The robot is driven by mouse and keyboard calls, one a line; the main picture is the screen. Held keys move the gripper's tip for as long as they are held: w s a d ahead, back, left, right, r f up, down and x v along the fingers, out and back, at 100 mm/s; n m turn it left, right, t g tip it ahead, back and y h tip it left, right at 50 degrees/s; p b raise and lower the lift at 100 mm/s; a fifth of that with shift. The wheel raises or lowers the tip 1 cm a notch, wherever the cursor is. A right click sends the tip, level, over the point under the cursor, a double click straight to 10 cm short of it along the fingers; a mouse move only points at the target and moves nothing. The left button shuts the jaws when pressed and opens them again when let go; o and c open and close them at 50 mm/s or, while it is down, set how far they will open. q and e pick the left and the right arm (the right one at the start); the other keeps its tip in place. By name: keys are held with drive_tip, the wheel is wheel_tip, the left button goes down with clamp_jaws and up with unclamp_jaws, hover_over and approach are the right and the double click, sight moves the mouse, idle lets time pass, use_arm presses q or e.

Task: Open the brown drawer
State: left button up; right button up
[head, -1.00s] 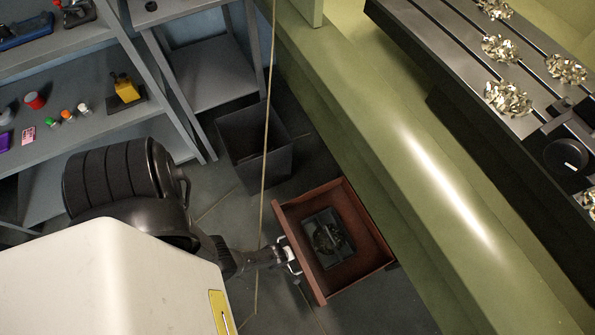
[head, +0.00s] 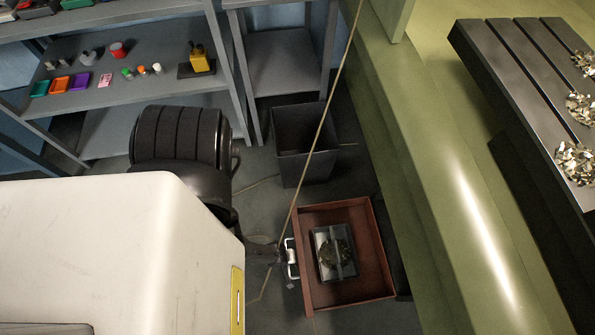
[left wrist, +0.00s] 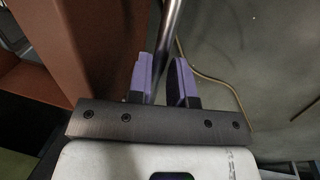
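The brown drawer (head: 346,301) stands pulled out in the head view, beside the foot of the green machine. Its open inside shows, with a dark tray-like box (head: 323,262) holding a clump of something. A pale metal handle (head: 291,262) is on its left-hand front. My left gripper (head: 281,258) is at this handle, partly hidden by my arm. In the left wrist view, the purple fingers of my left gripper (left wrist: 162,80) stand on both sides of the metal handle bar (left wrist: 171,25), close against it. The brown drawer front (left wrist: 100,45) is beside them. My right gripper is not in view.
A dark open bin (head: 302,140) stands behind the drawer. Grey shelves (head: 120,95) with small coloured items are at the back left. The green machine (head: 440,200) closes off the right side. A thin cable (head: 318,150) runs across the view. Floor shows in front of the drawer.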

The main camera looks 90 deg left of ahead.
use_arm(q)
drive_tip(key=o, duration=0.4)
drive_tip(key=shift+c, duration=0.2)
wheel_tip(320, 180, up, 14)
drive_tip(key=s+p, duration=0.2)
drive_tip(key=p, duration=0.8)
drive_tip(key=shift+s+f+p, duration=0.2)
drive_tip(key=shift+s+p, duration=0.1)
drive_tip(key=shift+p, duration=0.05)
drive_tip(key=shift+d, duration=0.1)
